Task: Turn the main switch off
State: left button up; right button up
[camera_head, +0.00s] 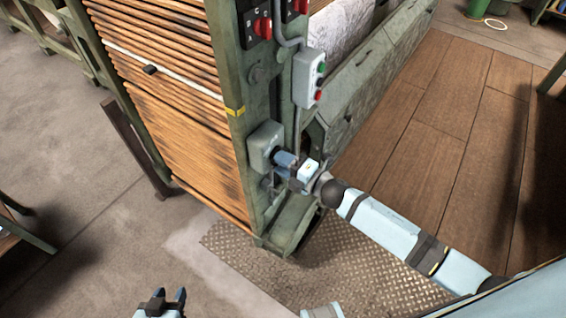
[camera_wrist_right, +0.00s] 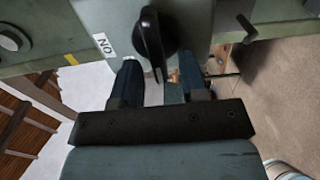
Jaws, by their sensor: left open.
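The main switch is a grey-green box (camera_head: 267,143) on the machine's end post. In the right wrist view its black rotary knob (camera_wrist_right: 155,38) shows, with a white label (camera_wrist_right: 103,45) beside it whose letters appear upside down and read ON. My right gripper (camera_head: 280,159) is at the front of the box and hides the knob in the head view. In the right wrist view the gripper (camera_wrist_right: 162,75) is open, its fingers on either side of the knob's lower end; I cannot tell if they touch it. My left gripper (camera_head: 168,298) is open and empty at the bottom edge.
A grey button box (camera_head: 309,78) with green and red buttons is above the switch. Red rotary switches (camera_head: 263,28) are higher on the post. Wooden slats (camera_head: 185,110) fill the machine's left side. A checkered metal plate (camera_head: 330,275) lies on the floor below.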

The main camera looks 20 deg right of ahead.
jog(key=b+v, duration=0.1)
jog(key=v, duration=1.3)
jog(key=shift+w, duration=0.1)
jog(key=s+a+f+m+g+h, duration=0.2)
jog(key=s+a+f+m+h, duration=0.3)
jog(key=m, duration=0.7)
jog(key=s+f+m+g+h, duration=0.2)
jog(key=s+f+m+h, duration=0.15)
jog(key=s+m, duration=0.65)
notch_tip(320, 180, up, 11)
jog(key=w+p, duration=0.2)
jog(key=p, duration=1)
jog(key=shift+w+d+m+t+y+p, duration=0.2)
jog(key=shift+d+m+t+y+p, duration=0.15)
jog(key=shift+m+t, duration=0.05)
